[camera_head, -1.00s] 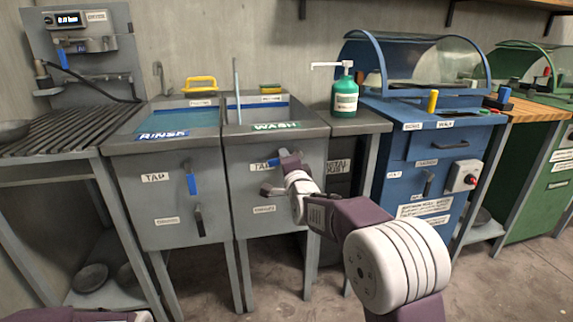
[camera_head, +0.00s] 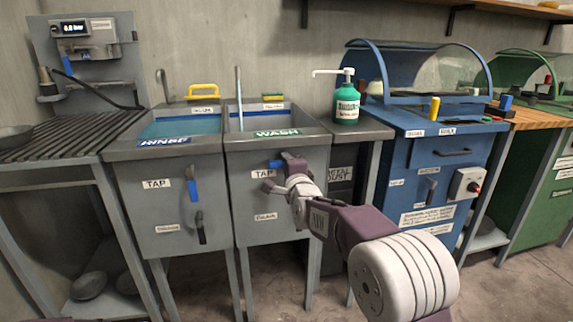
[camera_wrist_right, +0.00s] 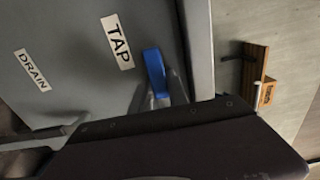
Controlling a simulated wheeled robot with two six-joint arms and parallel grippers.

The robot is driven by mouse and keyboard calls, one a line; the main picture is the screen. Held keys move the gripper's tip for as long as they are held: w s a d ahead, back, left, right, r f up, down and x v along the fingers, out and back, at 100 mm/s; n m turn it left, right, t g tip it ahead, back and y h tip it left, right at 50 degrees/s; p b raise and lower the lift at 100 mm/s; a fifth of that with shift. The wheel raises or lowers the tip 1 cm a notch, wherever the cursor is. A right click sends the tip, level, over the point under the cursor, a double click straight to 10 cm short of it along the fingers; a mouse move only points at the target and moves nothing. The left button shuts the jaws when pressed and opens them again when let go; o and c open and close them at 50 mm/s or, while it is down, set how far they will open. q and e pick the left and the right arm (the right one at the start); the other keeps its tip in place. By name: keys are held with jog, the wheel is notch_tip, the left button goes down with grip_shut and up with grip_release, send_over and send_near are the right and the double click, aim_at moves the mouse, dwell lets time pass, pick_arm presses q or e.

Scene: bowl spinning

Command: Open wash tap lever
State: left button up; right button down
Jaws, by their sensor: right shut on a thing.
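The wash basin (camera_head: 252,147) is a grey cabinet with a green WASH label (camera_head: 277,133) on its rim and a TAP label (camera_head: 261,174) on its front. The blue wash tap lever (camera_head: 276,163) shows as a short blue piece beside the TAP label; my gripper hides the rest. My right gripper (camera_head: 288,170) is at the front panel, shut on this lever. The right wrist view shows the blue lever end (camera_wrist_right: 155,72) between the grey fingers, beside the TAP label (camera_wrist_right: 117,41). My left gripper is not in view.
The rinse basin (camera_head: 163,160) stands to the left with its own blue tap lever (camera_head: 193,189) and a dark drain lever (camera_head: 200,228). A green soap bottle (camera_head: 347,105) stands on the counter to the right. A blue cabinet (camera_head: 425,185) is further right.

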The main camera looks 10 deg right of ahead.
jog(key=c, duration=1.3)
grip_release()
jog(key=s+p, duration=0.2)
jog(key=s, duration=0.7)
jog(key=shift+d, duration=0.15)
